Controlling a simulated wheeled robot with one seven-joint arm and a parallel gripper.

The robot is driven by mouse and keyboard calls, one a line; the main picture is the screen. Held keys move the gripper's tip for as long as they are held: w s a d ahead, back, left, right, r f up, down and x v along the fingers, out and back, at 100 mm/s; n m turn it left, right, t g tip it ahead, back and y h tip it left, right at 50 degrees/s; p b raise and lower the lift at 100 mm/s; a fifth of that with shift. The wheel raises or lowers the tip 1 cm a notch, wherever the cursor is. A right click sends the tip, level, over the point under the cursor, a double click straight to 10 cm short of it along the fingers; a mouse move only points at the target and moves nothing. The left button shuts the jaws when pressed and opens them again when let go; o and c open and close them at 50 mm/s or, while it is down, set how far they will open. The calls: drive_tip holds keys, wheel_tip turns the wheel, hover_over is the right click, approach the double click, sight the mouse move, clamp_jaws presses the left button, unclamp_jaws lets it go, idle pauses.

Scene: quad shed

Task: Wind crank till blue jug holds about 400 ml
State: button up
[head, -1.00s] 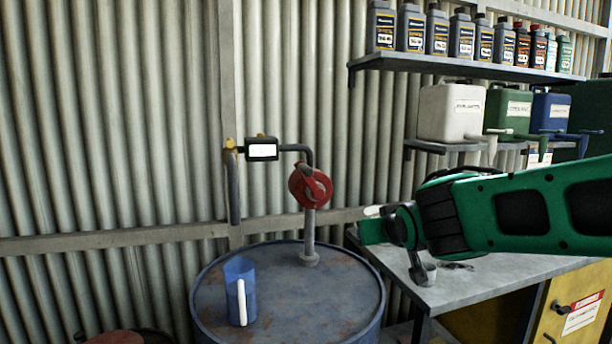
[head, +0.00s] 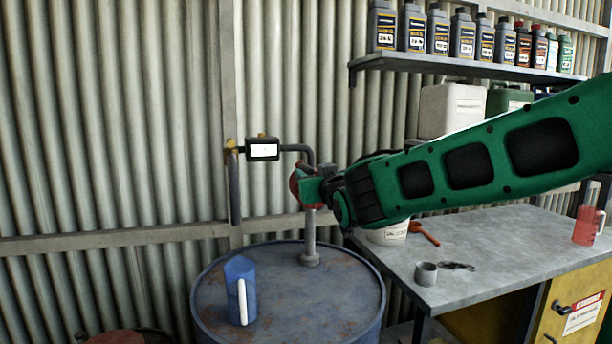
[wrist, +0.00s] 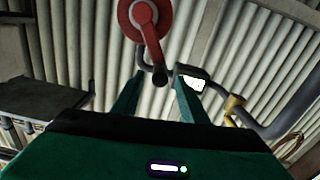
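The red crank pump (head: 296,186) stands on a pipe rising from the drum and is partly hidden behind my gripper (head: 308,189). In the wrist view its red crank arm (wrist: 151,45) ends in a dark handle knob (wrist: 158,75). My gripper (wrist: 158,88) is open, its green fingers apart on either side of the knob in the picture; I cannot tell whether they touch it. The blue jug (head: 236,275), with a white handle, stands upright on the drum below the hanging spout (head: 234,190). Its liquid level cannot be seen. The meter (head: 262,149) has a lit screen, too small to read.
The rusty blue drum (head: 290,305) stands before a corrugated wall. On the bench (head: 500,245) at right are a white tub (head: 388,234), a grey cup (head: 426,273) and a red jug (head: 587,226). A shelf (head: 460,68) of bottles is above.

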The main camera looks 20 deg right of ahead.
sight(311, 172)
drive_tip(key=shift+w, duration=1.6)
clamp_jaws()
drive_tip(key=shift+d, duration=0.1)
drive_tip(key=d+m, duration=1.2)
drive_tip(key=m, duration=0.1)
drive_tip(key=shift+f+m, duration=0.3)
drive_tip(key=shift+m, duration=0.1)
